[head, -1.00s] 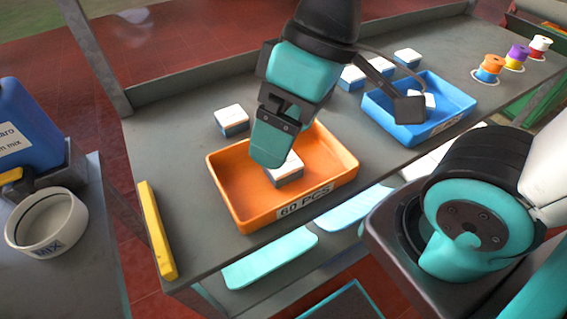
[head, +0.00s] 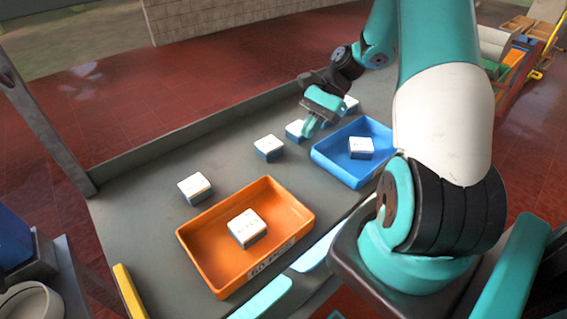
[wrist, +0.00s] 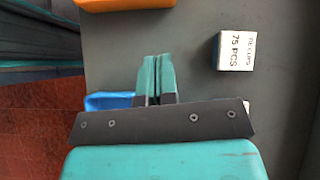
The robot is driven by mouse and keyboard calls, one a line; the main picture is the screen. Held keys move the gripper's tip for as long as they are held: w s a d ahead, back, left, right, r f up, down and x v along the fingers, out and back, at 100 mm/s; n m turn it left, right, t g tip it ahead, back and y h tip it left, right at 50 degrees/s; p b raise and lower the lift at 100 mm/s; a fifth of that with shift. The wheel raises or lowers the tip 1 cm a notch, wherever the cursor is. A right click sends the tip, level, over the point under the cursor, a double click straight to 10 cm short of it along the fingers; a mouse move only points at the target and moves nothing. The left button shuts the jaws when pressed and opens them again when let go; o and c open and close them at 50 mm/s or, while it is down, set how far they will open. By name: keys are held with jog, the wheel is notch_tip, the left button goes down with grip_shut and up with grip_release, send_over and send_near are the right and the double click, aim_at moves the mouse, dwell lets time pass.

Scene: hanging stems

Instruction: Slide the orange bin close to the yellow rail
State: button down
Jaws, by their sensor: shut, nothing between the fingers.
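The orange bin (head: 212,247) rests on the grey table with one white-and-blue box (head: 247,228) inside it. Its edge also shows at the top of the wrist view (wrist: 122,4). The yellow rail (head: 129,293) lies along the table's left end, with a clear gap between it and the bin. My gripper (head: 308,128) is away from the orange bin, toward the far right, beside the blue bin and near small boxes. In the wrist view, its fingers (wrist: 155,78) are together with nothing between them.
The blue bin (head: 327,160) holds one box (head: 361,148). Loose boxes stand behind the bins, including one box (head: 195,188) behind the orange bin and another (head: 268,148) farther right. The table between rail and orange bin is bare.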

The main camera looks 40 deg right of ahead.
aim_at(276, 185)
jog(key=shift+m, duration=0.8)
jog(key=x, duration=0.2)
jog(key=d+p+x, duration=0.1)
jog(key=x, duration=0.2)
jog(key=f+p+x, duration=0.1)
jog(key=x, duration=0.2)
jog(key=shift+s+f, duration=0.3)
jog(key=shift+a+f+p, duration=0.25)
jog(key=shift+a+p, duration=0.25)
jog(key=shift+a, duration=0.65)
jog(key=shift+a+f+p, duration=0.25)
jog(key=shift+a+p, duration=0.25)
jog(key=shift+a, duration=0.6)
